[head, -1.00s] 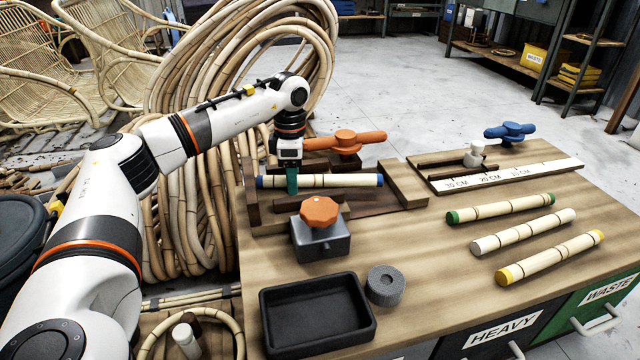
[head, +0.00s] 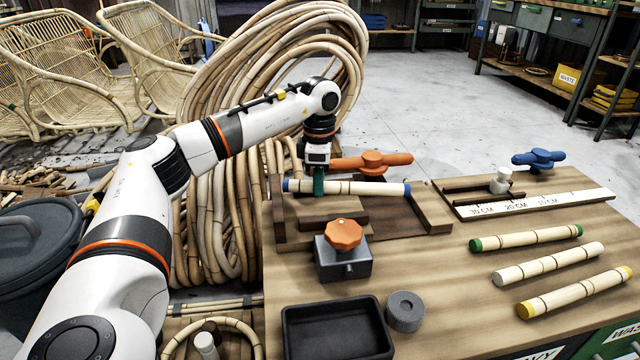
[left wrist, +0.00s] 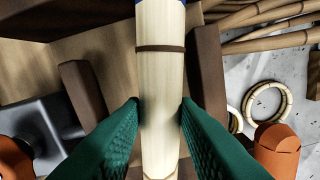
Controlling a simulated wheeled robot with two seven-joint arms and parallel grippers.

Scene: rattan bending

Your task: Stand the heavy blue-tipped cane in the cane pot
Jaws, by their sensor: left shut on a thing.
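The blue-tipped cane (head: 365,188) is pale with dark bands and blue at both ends. It is held level, a little above the dark wooden fixture (head: 433,212) at the back left of the bench. My left gripper (head: 318,187) is shut on it near its left end. In the left wrist view the cane (left wrist: 160,75) runs upright between the green fingers (left wrist: 160,118), with a blue tip at the top edge. My right gripper is not in view. I cannot tell for certain which container is the cane pot.
An orange-handled clamp (head: 372,162) stands behind the cane, and a grey block with an orange knob (head: 343,235) in front. Green-, white- and yellow-tipped canes (head: 548,262) lie right. A black tray (head: 335,335) is at the front. A dark round bin (head: 40,262) stands left.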

